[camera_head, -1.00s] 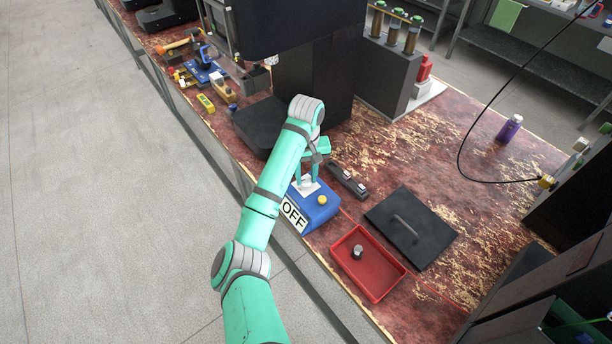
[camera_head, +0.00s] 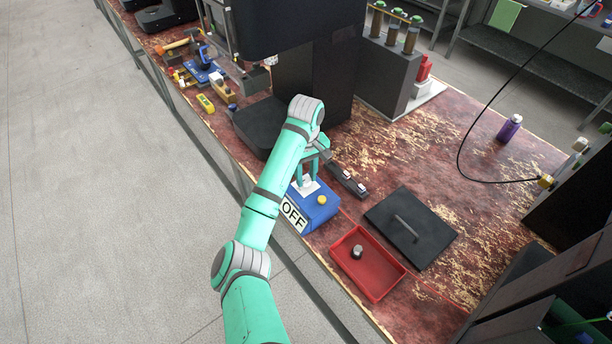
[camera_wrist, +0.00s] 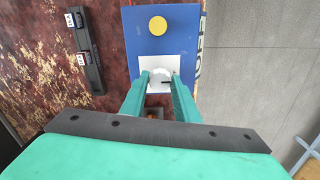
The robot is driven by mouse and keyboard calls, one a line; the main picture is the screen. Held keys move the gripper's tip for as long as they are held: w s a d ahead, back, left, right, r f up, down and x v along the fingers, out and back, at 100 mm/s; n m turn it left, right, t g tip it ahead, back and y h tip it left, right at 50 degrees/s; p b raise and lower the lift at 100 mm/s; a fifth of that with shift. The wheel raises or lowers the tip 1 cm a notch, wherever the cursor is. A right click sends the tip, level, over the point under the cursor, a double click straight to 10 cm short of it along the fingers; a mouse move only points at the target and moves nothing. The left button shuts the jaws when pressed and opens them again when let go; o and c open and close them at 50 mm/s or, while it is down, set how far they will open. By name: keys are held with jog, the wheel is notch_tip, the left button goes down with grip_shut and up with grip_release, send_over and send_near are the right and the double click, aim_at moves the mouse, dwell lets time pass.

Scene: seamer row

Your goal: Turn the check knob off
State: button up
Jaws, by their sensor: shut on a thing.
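The blue check box (camera_head: 317,213) sits near the table's front edge, with a yellow round button (camera_head: 322,199) on top and a white label reading OFF (camera_head: 293,215) on its front. In the wrist view the blue box (camera_wrist: 143,42) carries a white plate (camera_wrist: 184,68) with a pale knob (camera_wrist: 162,73) and a small dark mark beside it. My gripper (camera_wrist: 162,80) is shut on the knob, one finger on each side. In the head view my gripper (camera_head: 308,182) points down at the box, and the fingers partly hide the knob.
A dark strip with two switches (camera_head: 346,181) lies just behind the box. A red tray (camera_head: 347,277) with a small dark part and a black handled plate (camera_head: 436,247) lie to the right. A purple bottle (camera_head: 509,128) stands farther back.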

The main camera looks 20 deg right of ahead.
aim_at(306, 180)
jog(key=o, duration=1)
jog(key=shift+r, duration=0.1)
notch_tip(306, 180, up, 11)
jog(key=shift+f, duration=0.15)
dwell(0.3)
